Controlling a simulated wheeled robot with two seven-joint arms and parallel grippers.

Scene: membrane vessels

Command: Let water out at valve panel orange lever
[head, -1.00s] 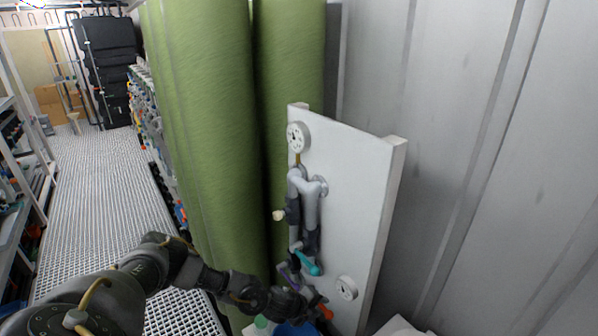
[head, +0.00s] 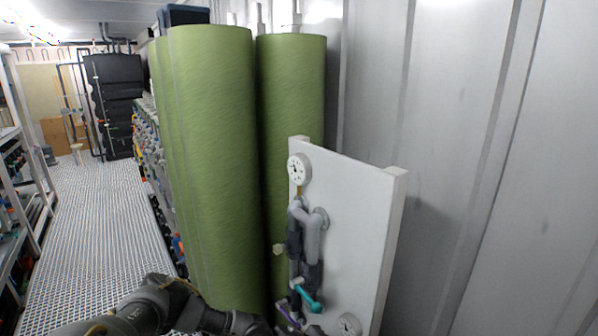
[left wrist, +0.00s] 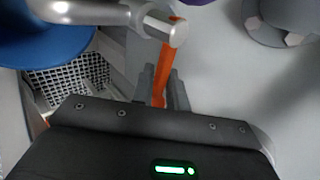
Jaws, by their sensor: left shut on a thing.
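The valve panel (head: 355,215) is a white upright board with grey pipes and small coloured levers, at the right of the head view. The orange lever (left wrist: 162,72) shows in the left wrist view, hanging from a grey metal valve stem (left wrist: 165,28). My left gripper (left wrist: 163,90) is shut on the orange lever, its two dark fingers on either side of the lever's lower part. My right gripper is not in view.
A teal lever (head: 308,300) and a purple lever (head: 289,316) sit low on the panel, below a white gauge (head: 299,168). A blue round object (left wrist: 40,45) is close to the gripper's left in the wrist view. Tall green vessels (head: 215,160) stand behind; the grated floor (head: 90,220) is clear.

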